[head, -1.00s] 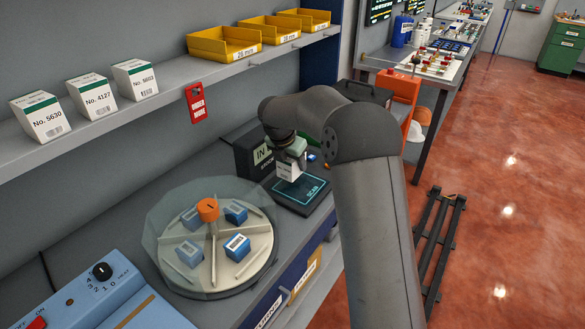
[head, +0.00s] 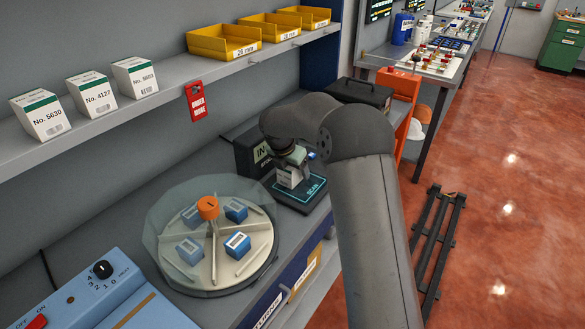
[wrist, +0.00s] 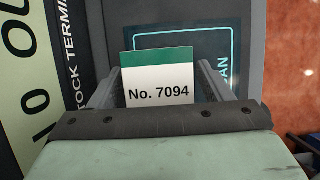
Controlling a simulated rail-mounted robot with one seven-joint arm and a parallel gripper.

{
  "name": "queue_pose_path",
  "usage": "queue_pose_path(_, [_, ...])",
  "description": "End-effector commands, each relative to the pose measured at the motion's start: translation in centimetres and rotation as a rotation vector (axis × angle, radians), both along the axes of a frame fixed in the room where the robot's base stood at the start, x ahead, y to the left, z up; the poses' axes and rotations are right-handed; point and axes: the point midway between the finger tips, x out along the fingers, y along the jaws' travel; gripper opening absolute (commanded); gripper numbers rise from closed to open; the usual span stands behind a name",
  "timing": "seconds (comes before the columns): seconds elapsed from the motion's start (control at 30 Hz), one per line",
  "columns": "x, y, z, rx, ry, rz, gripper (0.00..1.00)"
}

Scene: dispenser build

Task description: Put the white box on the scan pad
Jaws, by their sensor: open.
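The white box (head: 287,179) with a green top band stands on the dark scan pad (head: 315,193), as far as the head view shows. In the wrist view the white box (wrist: 158,80) reads "No. 7094" and sits inside the cyan outline of the scan pad (wrist: 215,45). My gripper (head: 292,163) is over the box from above. In the wrist view my gripper (wrist: 160,72) is open, with one finger on each side of the box. The box's lower part is hidden from the wrist camera.
A dark stock terminal (head: 247,152) stands close behind the pad. A domed turntable dispenser (head: 192,275) holds several blue blocks to the left. White boxes (head: 92,95) and yellow bins (head: 224,42) sit on the shelf above.

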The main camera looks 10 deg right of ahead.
Motion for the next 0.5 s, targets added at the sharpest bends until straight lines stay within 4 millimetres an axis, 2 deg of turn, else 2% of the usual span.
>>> queue_pose_path(0.17, [-0.3, 0.4, 1.7, 0.001, -0.005, 0.002, 0.73])
queue_pose_path(0.5, [-2.3, 2.4, 8.3, 0.001, -0.004, 0.002, 0.73])
